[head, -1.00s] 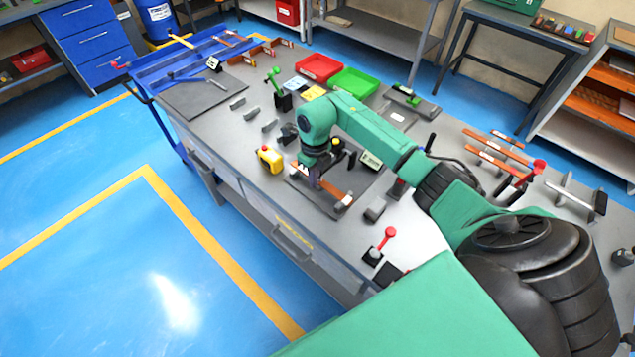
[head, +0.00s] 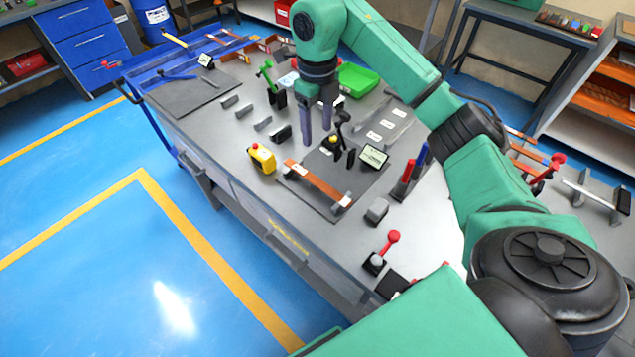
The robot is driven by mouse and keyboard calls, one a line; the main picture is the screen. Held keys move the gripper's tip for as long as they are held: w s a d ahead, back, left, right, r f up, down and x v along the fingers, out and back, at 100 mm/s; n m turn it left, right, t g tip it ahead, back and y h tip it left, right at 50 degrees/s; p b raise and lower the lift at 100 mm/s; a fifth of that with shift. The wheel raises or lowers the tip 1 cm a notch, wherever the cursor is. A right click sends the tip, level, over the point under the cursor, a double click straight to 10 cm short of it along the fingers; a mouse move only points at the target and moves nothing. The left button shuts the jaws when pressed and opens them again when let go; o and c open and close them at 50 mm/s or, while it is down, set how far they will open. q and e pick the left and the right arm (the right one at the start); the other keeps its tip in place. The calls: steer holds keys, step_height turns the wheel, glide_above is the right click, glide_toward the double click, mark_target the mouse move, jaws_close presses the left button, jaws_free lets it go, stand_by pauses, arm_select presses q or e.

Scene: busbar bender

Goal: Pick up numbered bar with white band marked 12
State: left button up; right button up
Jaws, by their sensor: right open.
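A copper-coloured bar (head: 318,182) lies across the dark plate (head: 350,196) near the bench's front edge, with a small pale patch near its right end. I cannot read a number on it. My right gripper (head: 316,135) is open and empty, its two fingers pointing down above the bench behind the bar. More copper-coloured bars (head: 530,153) lie at the right of the bench, partly hidden by my right arm; their markings are too small to read. My left gripper is not in view.
A yellow box with a red button (head: 262,158) stands left of the plate. A black stand and a small display (head: 374,156) are behind it. A grey block (head: 376,210) and a red-knobbed lever (head: 392,238) are to the right. A green tray (head: 358,79) lies farther back.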

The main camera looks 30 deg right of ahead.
arm_select(q)
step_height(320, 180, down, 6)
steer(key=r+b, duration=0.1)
steer(key=b, duration=0.3)
arm_select(e)
steer(key=f, duration=0.1)
steer(key=p, duration=0.5)
glide_toward(316, 181)
step_height(316, 181, down, 7)
steer(key=shift+r, duration=0.2)
steer(key=shift+f, duration=0.4)
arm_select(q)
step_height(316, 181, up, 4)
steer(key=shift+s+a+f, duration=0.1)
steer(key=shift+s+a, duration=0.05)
arm_select(e)
jaws_close()
